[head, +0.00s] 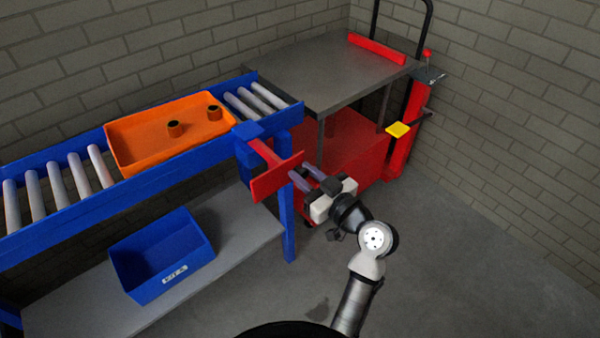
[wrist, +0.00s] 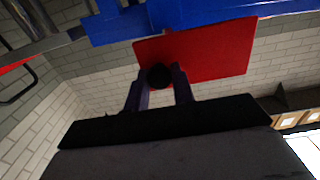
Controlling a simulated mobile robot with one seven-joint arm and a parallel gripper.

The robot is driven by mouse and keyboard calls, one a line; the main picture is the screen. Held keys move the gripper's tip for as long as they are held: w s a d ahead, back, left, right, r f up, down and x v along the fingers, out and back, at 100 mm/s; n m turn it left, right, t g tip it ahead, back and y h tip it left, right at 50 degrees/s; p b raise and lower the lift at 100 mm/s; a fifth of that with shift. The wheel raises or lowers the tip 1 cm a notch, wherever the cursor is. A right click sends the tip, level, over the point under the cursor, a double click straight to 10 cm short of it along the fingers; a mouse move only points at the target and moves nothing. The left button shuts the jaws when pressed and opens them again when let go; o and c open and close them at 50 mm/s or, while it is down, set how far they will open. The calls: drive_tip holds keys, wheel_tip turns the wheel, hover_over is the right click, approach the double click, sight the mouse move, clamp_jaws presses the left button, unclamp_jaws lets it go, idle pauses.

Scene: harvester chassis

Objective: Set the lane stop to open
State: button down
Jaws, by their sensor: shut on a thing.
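The lane stop is a red plate (head: 276,179) on a red arm beside the blue bracket at the right end of the conveyor. The plate hangs off the conveyor's front side, tilted in the picture, apart from the rollers. It also shows as a red panel in the wrist view (wrist: 222,50), with a round black knob (wrist: 159,76) in front of it. My gripper (head: 299,176) is at the plate's right side, with its fingers shut on the knob. The fingers hide part of the knob.
An orange tray (head: 150,153) with two dark cylinders sits on the conveyor rollers. A blue bin (head: 148,288) stands on the lower shelf. A red cart (head: 345,150) with a grey top stands at the conveyor's right end. Floor at the right is clear.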

drive_tip(key=c, duration=1.2)
unclamp_jaws()
drive_tip(key=shift+c, duration=0.2)
drive_tip(key=b+v, duration=0.3)
drive_tip(key=v, duration=1)
drive_tip(key=shift+s+d, duration=0.25)
drive_tip(key=shift+s, duration=0.05)
